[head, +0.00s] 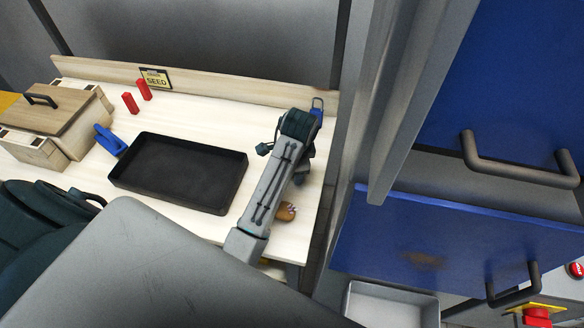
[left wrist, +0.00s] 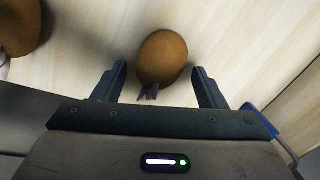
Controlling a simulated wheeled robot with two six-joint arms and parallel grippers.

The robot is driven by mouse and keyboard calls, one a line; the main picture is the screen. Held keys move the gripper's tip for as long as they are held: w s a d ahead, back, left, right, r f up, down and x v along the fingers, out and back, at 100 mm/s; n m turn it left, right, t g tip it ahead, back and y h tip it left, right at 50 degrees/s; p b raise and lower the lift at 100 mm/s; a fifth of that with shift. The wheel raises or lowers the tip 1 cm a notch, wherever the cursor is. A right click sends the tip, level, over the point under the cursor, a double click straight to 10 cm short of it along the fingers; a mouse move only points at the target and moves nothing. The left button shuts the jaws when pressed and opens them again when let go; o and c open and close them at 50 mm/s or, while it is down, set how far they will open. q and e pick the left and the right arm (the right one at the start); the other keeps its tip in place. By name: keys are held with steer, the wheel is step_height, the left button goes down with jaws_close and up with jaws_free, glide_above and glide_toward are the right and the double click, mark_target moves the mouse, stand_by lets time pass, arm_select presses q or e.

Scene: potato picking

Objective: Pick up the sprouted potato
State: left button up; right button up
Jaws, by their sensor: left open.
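In the left wrist view, a brown potato (left wrist: 163,56) with purple sprouts lies on the pale wooden table, its sprouts pointing toward my palm. My left gripper (left wrist: 159,68) is open, with one finger on each side of it; a gap shows on both sides. A second brown potato (left wrist: 18,28) is cut off at the left edge, with a bit of sprout visible. In the head view, a brown potato (head: 286,211) with pale purplish sprouts shows just right of my left forearm. My left jaws are mostly hidden there behind the wrist. My right gripper is out of view.
A black empty tray (head: 180,172) lies left of my arm on the table (head: 215,110). A lidded wooden box (head: 52,125), a blue tool (head: 109,141), two red blocks (head: 143,90) and a SEED sign (head: 155,79) stand beyond. Blue drawers (head: 440,245) are at right.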

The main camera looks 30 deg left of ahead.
arm_select(q)
steer(key=shift+c, duration=0.5)
steer(key=c, duration=1)
steer(key=shift+r, duration=0.1)
